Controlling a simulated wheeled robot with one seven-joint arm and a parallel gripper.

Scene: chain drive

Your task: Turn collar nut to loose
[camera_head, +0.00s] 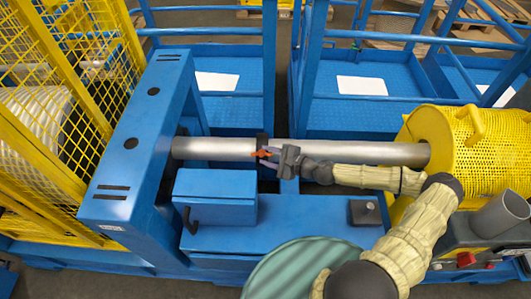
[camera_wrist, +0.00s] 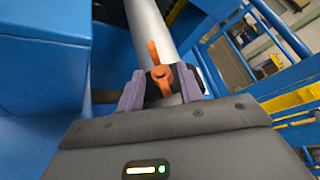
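The collar nut, an orange winged piece (camera_head: 261,153), sits on the front of a dark collar (camera_head: 262,139) around the silver shaft (camera_head: 215,147). In the wrist view the orange nut (camera_wrist: 161,74) has a round hub with a wing pointing up along the shaft (camera_wrist: 148,25). My gripper (camera_head: 268,158) is right at the nut, reaching in from the right. In the wrist view its two grey fingers (camera_wrist: 161,92) stand spread on either side of the hub, with small gaps seeming to show. Firm contact cannot be made out.
A blue housing (camera_head: 140,135) stands left of the shaft, and a yellow mesh guard (camera_head: 490,150) covers its right end. A blue box with a black handle (camera_head: 215,195) lies below the shaft, close to my gripper. Blue railings (camera_head: 365,40) run behind.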

